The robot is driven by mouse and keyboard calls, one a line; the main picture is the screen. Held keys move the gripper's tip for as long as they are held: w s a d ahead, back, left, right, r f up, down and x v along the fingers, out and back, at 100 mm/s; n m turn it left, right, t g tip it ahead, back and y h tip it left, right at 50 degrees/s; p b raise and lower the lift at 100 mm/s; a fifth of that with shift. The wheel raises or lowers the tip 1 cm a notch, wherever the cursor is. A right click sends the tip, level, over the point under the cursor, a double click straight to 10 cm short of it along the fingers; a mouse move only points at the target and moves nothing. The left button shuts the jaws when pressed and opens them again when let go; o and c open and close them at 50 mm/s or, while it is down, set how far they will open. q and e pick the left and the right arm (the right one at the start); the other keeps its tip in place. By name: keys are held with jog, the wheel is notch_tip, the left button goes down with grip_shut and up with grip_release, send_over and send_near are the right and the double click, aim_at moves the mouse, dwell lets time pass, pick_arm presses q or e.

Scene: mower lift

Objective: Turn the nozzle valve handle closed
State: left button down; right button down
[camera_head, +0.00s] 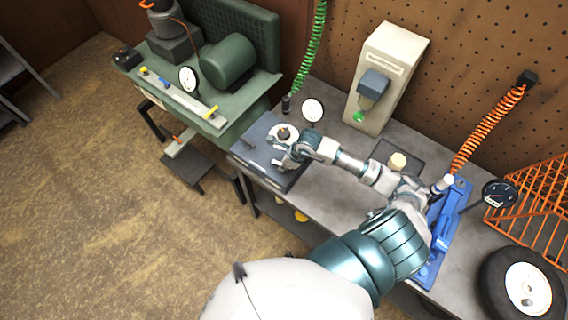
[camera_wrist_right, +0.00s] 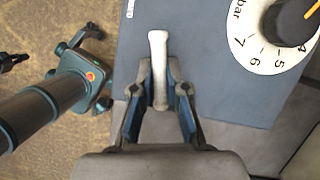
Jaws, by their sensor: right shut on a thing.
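My right gripper (camera_head: 281,163) is over the front part of a blue-grey box (camera_head: 262,150) on the grey workbench. In the right wrist view the right gripper (camera_wrist_right: 160,72) is shut on a pale, bar-like handle (camera_wrist_right: 158,45), which stands between its two fingers and sticks out past their tips. The head view does not show this handle clearly behind the gripper. A white dial (camera_wrist_right: 268,40) marked in bar, with a black knob and an orange pointer, lies on the box to the right of the handle.
A white gauge (camera_head: 312,110) and a green coiled hose (camera_head: 311,50) are behind the box. A white dispenser (camera_head: 388,70) stands at the wall. A blue tool (camera_head: 440,240), an orange rack (camera_head: 535,205) and a wheel (camera_head: 525,288) are at the right. The floor at left is mostly clear.

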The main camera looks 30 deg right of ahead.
jog(key=shift+w+a+r, duration=0.2)
jog(key=shift+w+a, duration=0.05)
jog(key=shift+d, duration=0.1)
jog(key=shift+d, duration=0.1)
dwell(1.0)
jog(key=c, duration=1.1)
grip_release()
jog(key=shift+f, duration=0.1)
jog(key=v, duration=1.2)
jog(key=shift+w+d+f, duration=0.1)
